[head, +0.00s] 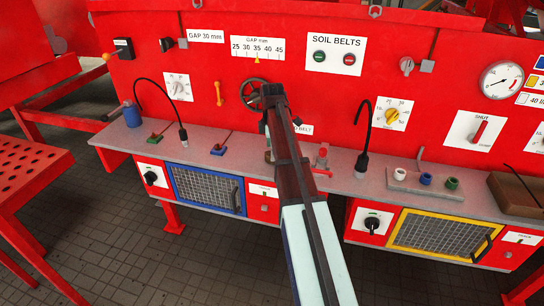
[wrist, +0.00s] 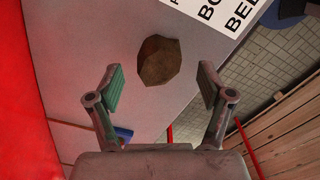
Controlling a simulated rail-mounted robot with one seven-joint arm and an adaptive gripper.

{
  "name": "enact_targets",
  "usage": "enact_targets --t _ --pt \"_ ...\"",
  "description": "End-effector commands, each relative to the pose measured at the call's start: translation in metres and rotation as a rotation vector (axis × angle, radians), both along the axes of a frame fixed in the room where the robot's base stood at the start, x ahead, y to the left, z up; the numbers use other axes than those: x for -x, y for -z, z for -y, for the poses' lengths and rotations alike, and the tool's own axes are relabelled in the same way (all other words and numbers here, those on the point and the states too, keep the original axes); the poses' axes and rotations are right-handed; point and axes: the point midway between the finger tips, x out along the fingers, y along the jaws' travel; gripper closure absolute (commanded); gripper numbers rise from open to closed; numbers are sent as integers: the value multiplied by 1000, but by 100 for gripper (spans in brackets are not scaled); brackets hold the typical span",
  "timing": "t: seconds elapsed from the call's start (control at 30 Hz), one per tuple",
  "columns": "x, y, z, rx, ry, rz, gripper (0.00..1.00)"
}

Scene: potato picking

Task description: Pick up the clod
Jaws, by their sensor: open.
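The clod (wrist: 160,60) is a brown, angular lump on the grey shelf (wrist: 85,70) in the wrist view. My gripper (wrist: 161,84) is open, with one finger to the left and one to the right. The clod lies ahead of the gap between the fingertips, apart from both fingers, and nothing is held. In the head view my arm reaches over the grey shelf (head: 240,159) and covers its middle, so I cannot clearly make out the clod or the fingers there.
A red panel (head: 210,75) with dials and switches rises behind the shelf. A black handwheel (head: 248,94) is close to my arm. A blue block (wrist: 123,134) lies near the left finger. A white sign (wrist: 225,12) is beyond the clod. Tiled floor shows beyond the shelf's edge.

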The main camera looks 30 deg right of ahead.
Motion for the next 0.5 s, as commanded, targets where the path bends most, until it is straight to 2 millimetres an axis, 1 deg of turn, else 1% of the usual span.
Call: enact_targets --t 0.1,0.23,0.33,0.5 --pt "0 13 0 -1 0 -2 20" --pt "0 25 0 0 0 -1 20" --pt "0 30 0 0 0 0 20" --pt "-1 31 0 0 0 0 20"
